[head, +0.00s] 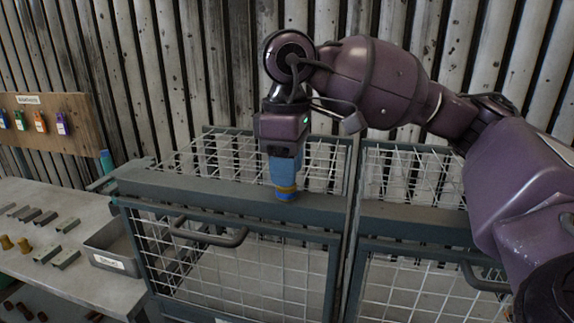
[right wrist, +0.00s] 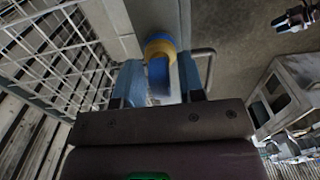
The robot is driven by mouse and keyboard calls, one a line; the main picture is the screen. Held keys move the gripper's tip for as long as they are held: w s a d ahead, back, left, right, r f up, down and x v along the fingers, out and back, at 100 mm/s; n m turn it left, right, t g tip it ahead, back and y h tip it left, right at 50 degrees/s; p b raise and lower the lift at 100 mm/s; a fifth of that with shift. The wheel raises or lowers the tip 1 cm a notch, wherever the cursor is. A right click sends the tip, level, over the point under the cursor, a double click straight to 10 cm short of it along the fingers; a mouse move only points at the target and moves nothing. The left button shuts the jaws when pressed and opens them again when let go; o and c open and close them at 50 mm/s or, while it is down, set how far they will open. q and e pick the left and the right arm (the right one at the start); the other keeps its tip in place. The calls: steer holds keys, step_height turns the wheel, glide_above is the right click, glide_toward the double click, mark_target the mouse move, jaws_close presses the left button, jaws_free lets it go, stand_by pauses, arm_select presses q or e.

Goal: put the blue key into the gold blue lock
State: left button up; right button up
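My right gripper (head: 286,180) points straight down at the top front rail of the wire cage. A gold-and-blue lock (head: 286,194) shows just under its fingertips; in the right wrist view the lock (right wrist: 160,46) is a gold ring with blue. A blue key (right wrist: 159,78) stands between the fingers (right wrist: 160,80) and reaches the gold ring. A narrow gap shows between the key and the right-hand finger. How deep the key sits in the lock is hidden. My left gripper is not in view.
The cage (head: 240,220) has wire mesh doors with grey handles. At left, a grey bench (head: 80,270) holds small metal blocks, gold pieces and a labelled grey bin (head: 112,250). A wooden board (head: 60,140) with several coloured tags hangs behind. A corrugated wall is at the back.

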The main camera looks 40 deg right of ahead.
steer(key=shift+o, duration=0.6)
steer(key=shift+r, duration=0.1)
step_height(320, 180, up, 11)
steer(key=shift+f, duration=0.15)
